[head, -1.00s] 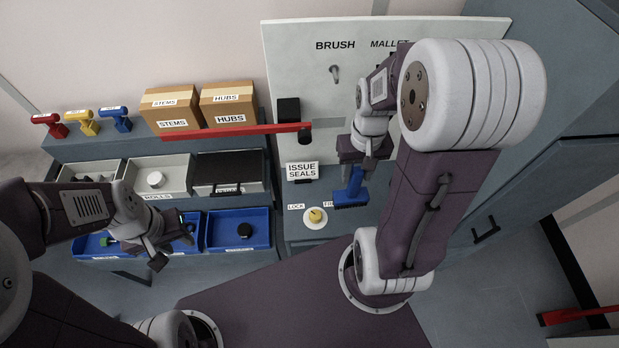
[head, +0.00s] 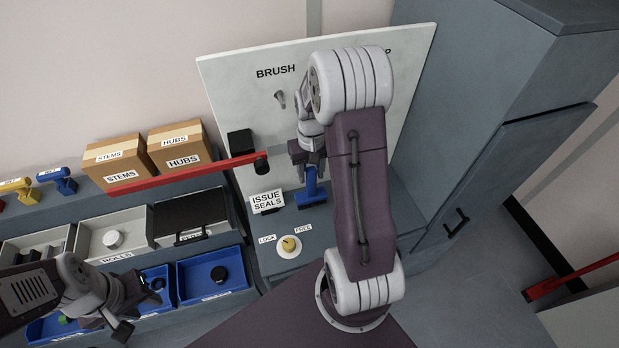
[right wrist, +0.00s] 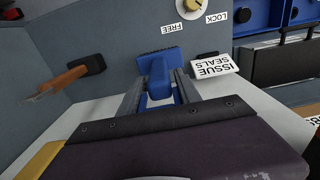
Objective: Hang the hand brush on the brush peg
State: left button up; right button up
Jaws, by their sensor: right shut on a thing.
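The blue hand brush (head: 311,190) is gripped by my right gripper (head: 308,162) and hangs bristle end down in front of the white board, right of the ISSUE SEALS sign. In the right wrist view its blue handle (right wrist: 160,80) sits between the two fingers, with the wide head (right wrist: 160,62) beyond them. The brush peg (head: 280,97) sticks out of the board under the word BRUSH, above and left of the brush and apart from it. My left gripper (head: 137,314) is open and empty by the blue bins at lower left.
A red bar (head: 190,172) crosses in front of the shelf and ends near a black block (head: 241,143) on the board. The ISSUE SEALS sign (head: 267,201) and a yellow LOCK/FREE knob (head: 289,246) are below. A grey cabinet (head: 500,140) stands at right. My right arm hides much of the board.

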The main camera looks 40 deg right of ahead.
aim_at(313, 195)
jog(key=shift+w+d+f, duration=0.3)
jog(key=shift+w+f, duration=0.05)
jog(key=shift+w, duration=0.3)
jog(key=shift+w+f, duration=0.2)
jog(key=shift+w, duration=0.05)
notch_tip(313, 195, down, 3)
jog(key=shift+s+a+f+p, duration=0.1)
jog(key=shift+a+p, duration=0.05)
jog(key=shift+p, duration=0.75)
jog(key=shift+f, duration=0.25)
jog(key=shift+f+b, duration=0.3)
jog(key=shift+b, duration=0.1)
jog(key=o, duration=1)
